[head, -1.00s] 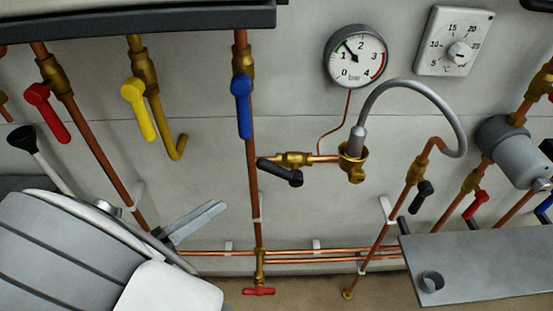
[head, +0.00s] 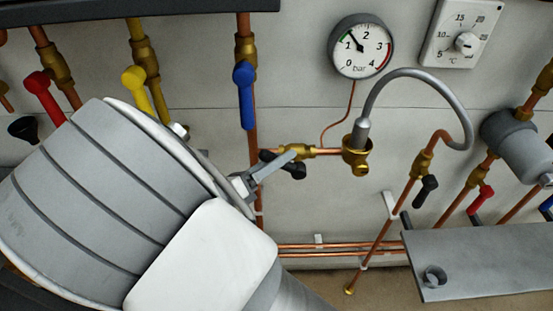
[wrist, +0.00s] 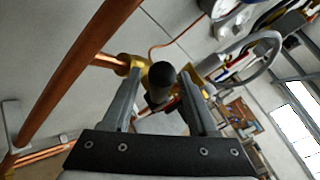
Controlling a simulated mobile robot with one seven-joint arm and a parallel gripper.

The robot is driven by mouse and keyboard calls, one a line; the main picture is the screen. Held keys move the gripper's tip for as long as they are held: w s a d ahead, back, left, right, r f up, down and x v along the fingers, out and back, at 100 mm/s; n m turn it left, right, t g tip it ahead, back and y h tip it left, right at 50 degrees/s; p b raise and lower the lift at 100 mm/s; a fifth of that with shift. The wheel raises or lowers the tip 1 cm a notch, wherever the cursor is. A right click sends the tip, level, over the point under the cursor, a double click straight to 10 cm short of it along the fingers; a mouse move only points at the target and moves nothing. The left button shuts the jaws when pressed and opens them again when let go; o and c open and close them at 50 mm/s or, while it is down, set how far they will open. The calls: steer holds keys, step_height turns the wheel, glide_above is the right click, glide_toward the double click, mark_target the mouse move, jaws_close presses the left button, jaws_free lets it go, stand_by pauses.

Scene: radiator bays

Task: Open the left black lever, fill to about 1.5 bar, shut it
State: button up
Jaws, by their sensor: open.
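The left black lever (head: 297,171) sits on a brass valve (head: 299,150) in the short horizontal copper pipe left of the filling loop. It lies roughly along that pipe, slightly tilted; a finger covers part of it in the head view. My gripper (head: 282,164) is open at the lever. In the wrist view, the lever's dark rounded end (wrist: 160,86) shows between the two spread fingers (wrist: 160,92); I cannot tell whether either touches it. The pressure gauge (head: 361,46) reads between 1 and 2 bar, nearer 1. A second black lever (head: 426,188) hangs below the grey hose's right end.
A blue lever (head: 244,95) hangs on the vertical pipe just above my gripper. Yellow (head: 135,80) and red (head: 42,92) levers are farther left. A grey shelf (head: 480,262) juts out at lower right. A thermostat dial (head: 464,42) is at upper right.

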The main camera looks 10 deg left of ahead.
jaws_close()
stand_by(0.3)
stand_by(1.1)
